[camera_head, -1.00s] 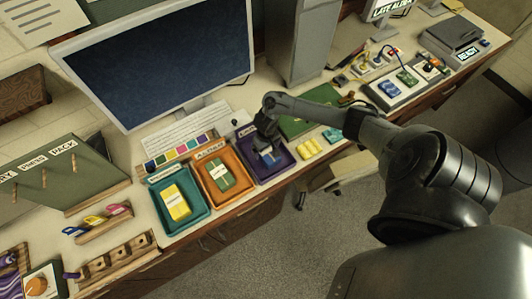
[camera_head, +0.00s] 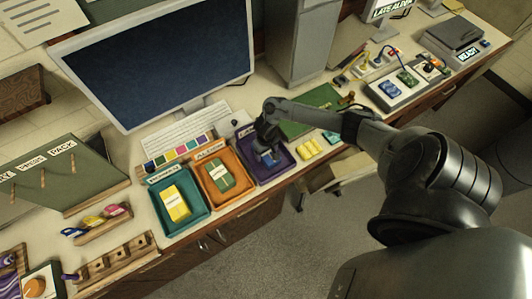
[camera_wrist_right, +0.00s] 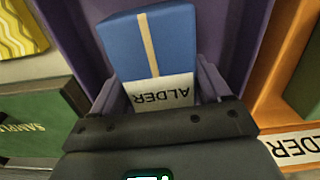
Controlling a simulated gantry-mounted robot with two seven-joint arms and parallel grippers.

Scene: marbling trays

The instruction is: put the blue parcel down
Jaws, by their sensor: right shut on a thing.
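The blue parcel (camera_wrist_right: 178,37) has a pale band and a white label reading ALDER in the right wrist view. In the head view the parcel (camera_head: 268,158) is partly hidden by my right gripper (camera_head: 267,149). The gripper is shut on the parcel; in the right wrist view its fingers (camera_wrist_right: 163,88) are on both sides of the labelled end. The parcel is within the outline of the purple tray (camera_head: 277,174), whose wall also shows in the right wrist view (camera_wrist_right: 240,40). I cannot tell whether it touches the tray floor. My left gripper is not in view.
Left of the purple tray stand an orange tray (camera_head: 238,187) with a green parcel (camera_head: 217,175) and a teal tray (camera_head: 204,213) with a yellow parcel (camera_head: 174,203). Yellow packets (camera_head: 309,149) lie to the right. A monitor (camera_head: 155,60) stands behind.

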